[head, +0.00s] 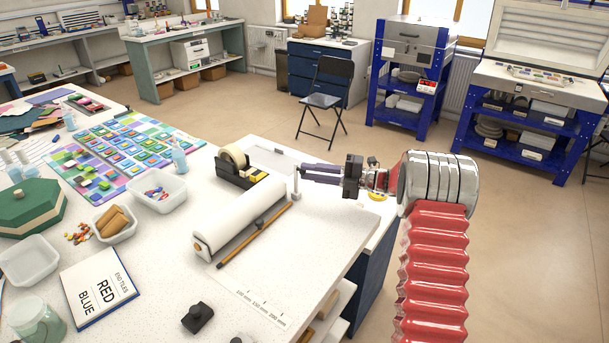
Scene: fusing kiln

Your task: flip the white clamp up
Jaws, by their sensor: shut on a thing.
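The white clamp (296,186) shows as a small upright white piece near the right edge of the white speckled table (330,235). It stands by the far end of the white paper roll (242,218). My gripper (302,172) comes in from the right, its purple-grey fingers level and their tips at the top of the clamp. The fingers are shut on the clamp. The tips cover part of its top, and the exact contact is too small to see.
A tape dispenser (238,166) stands just left of the clamp. A wooden stick (250,238) lies along the roll. A black knob-like object (198,318) sits at the front. A white tub (160,192) and colored tiles lie further left. Open floor lies right of the table.

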